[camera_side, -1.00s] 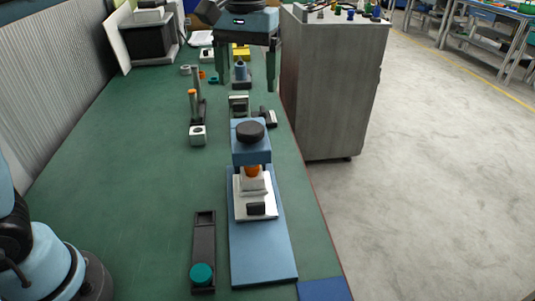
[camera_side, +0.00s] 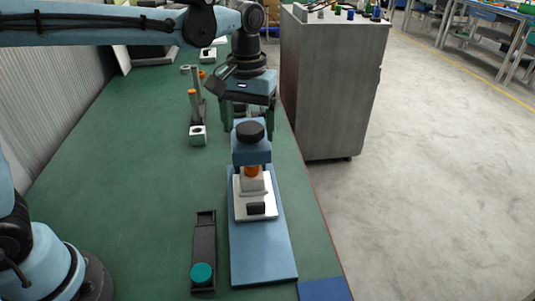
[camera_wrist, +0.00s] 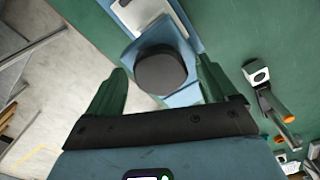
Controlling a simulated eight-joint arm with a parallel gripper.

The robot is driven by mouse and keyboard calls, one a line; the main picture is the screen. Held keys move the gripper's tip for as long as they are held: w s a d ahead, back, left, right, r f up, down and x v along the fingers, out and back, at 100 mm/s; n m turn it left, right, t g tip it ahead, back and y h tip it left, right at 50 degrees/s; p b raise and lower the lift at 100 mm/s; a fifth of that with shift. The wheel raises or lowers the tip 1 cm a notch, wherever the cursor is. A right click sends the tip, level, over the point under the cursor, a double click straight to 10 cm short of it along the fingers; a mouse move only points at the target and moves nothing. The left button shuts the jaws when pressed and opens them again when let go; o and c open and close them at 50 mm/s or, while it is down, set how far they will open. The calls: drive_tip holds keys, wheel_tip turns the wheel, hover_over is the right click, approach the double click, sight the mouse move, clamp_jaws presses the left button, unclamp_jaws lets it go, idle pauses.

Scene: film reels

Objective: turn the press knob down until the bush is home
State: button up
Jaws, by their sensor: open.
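The press knob (camera_side: 250,131), a black round cap, sits on top of the blue press head (camera_side: 251,152). An orange bush (camera_side: 252,171) shows beneath the head, above a light grey block (camera_side: 254,206) on the long blue base (camera_side: 262,255). How deep the bush sits cannot be told. My gripper (camera_side: 250,130) has green fingers and is behind and around the knob's far side in the side view. In the wrist view the knob (camera_wrist: 160,71) lies between and just beyond the open fingertips (camera_wrist: 160,78), with no clear contact.
A dark narrow tray (camera_side: 204,240) with a teal round piece (camera_side: 202,274) lies left of the base. A small grey block with a hole (camera_side: 198,136) and an orange-topped post (camera_side: 193,103) stand to the left. A grey cabinet (camera_side: 335,85) stands right of the bench.

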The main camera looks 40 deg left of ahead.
drive_tip(key=c, duration=1.1)
drive_tip(key=shift+o, duration=0.2)
